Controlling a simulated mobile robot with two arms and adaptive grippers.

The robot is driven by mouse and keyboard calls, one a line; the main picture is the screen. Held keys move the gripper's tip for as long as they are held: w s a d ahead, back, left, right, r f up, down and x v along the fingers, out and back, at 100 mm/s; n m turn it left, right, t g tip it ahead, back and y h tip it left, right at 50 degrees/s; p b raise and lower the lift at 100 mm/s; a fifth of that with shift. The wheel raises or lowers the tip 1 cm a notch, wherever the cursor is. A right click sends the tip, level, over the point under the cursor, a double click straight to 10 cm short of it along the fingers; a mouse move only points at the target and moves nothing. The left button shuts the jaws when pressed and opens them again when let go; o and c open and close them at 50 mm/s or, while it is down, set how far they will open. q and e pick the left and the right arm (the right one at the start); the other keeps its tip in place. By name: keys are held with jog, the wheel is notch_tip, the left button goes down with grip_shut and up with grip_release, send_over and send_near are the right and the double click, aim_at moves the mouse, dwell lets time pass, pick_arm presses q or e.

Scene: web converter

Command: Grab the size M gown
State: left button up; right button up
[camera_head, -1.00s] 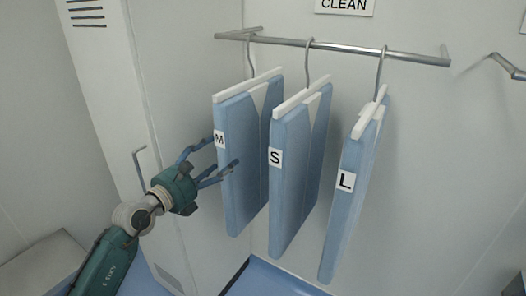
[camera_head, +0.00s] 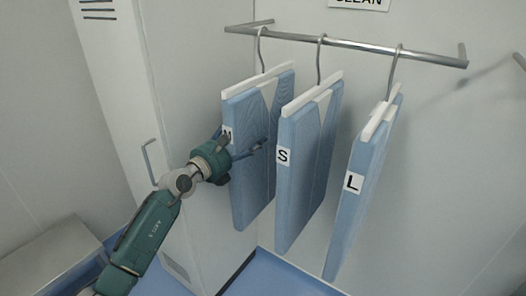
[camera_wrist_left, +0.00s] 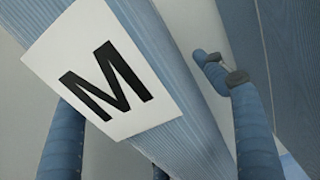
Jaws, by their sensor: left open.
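The blue size M gown (camera_head: 253,190) hangs on a white-topped hanger at the left end of the rail. Its M label fills much of the left wrist view, on the gown's narrow front edge (camera_wrist_left: 185,140). My left gripper (camera_head: 243,143) is at the label's height, partly covering it in the head view. It is open, with blue fingers on either side of the gown's edge in the wrist view; the left finger is partly hidden behind the label. I cannot tell whether they touch the cloth. My right gripper is not in view.
The size S gown (camera_head: 306,170) hangs close to the right of the M gown, with a narrow gap. The size L gown (camera_head: 358,195) hangs further right. All hang from a metal rail (camera_head: 350,46). A cabinet with a handle (camera_head: 149,160) stands to the left.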

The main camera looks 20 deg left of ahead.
pick_arm(q)
jog(key=shift+x, duration=1.3)
jog(key=shift+s, duration=0.1)
jog(key=c, duration=0.3)
jog(key=shift+f, duration=0.1)
grip_shut()
jog(key=shift+r, duration=0.25)
